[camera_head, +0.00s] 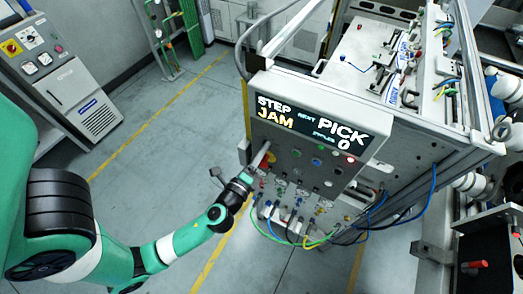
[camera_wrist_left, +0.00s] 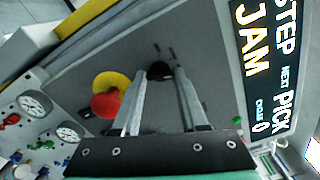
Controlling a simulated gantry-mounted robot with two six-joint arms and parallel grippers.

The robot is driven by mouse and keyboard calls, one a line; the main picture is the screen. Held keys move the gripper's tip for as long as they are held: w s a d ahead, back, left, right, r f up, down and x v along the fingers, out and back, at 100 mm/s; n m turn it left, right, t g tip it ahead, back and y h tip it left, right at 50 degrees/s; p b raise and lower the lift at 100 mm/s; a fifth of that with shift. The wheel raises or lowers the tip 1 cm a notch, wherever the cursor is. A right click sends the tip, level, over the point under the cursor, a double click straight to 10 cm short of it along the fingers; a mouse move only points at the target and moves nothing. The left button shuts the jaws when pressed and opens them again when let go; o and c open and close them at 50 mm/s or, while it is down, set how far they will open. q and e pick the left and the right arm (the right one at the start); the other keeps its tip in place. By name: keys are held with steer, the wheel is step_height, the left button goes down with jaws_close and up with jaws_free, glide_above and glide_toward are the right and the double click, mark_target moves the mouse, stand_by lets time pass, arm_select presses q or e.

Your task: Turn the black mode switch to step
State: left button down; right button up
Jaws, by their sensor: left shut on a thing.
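The black mode switch (camera_wrist_left: 160,68) is on the grey panel face in the left wrist view, mostly hidden between my fingertips. My left gripper (camera_wrist_left: 161,76) is shut on it, with one finger on each side. In the head view my left gripper (camera_head: 262,154) reaches the left part of the control panel (camera_head: 340,172), and the switch is hidden there. The display (camera_head: 310,124) above reads STEP, JAM, NEXT, PICK and a 0. The switch's pointer position cannot be made out. My right gripper is not in view.
A red mushroom button on a yellow plate (camera_wrist_left: 107,98) sits close beside my left fingers. Gauges (camera_wrist_left: 36,104) and small valves are on the lower panel. Blue and green hoses (camera_head: 268,230) hang below. Open floor (camera_head: 150,180) lies to the left.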

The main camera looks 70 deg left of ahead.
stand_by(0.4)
arm_select(q)
steer(key=shift+c, duration=2.2)
jaws_free()
